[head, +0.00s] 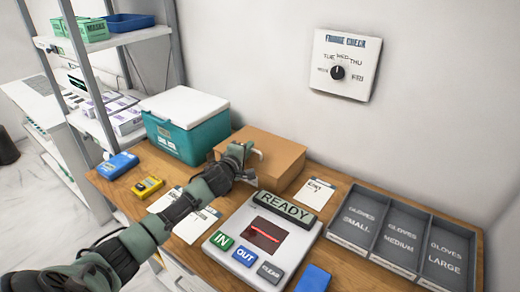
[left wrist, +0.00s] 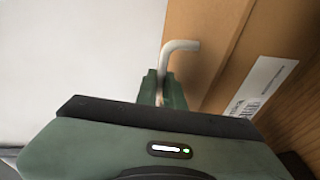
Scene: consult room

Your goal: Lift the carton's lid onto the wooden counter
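The brown carton (head: 277,176) stands on the wooden counter (head: 330,240) against the wall. Its flat brown lid (head: 270,146) lies on top; I cannot tell whether there is a gap below it. A pale bent handle on the lid shows in the left wrist view (left wrist: 182,46). My left gripper (head: 245,153) is at the lid's left part, and its narrow fingers close around the handle's upright stem in the left wrist view (left wrist: 162,92). The fingers hide part of the stem. My right gripper is in neither view.
A teal cooler box (head: 187,131) stands left of the carton. A READY device (head: 264,240) and grey glove trays (head: 405,235) fill the front and right. Blue (head: 118,165) and yellow (head: 147,187) items lie left. Bare counter is narrow, with paper cards (head: 314,192) on it.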

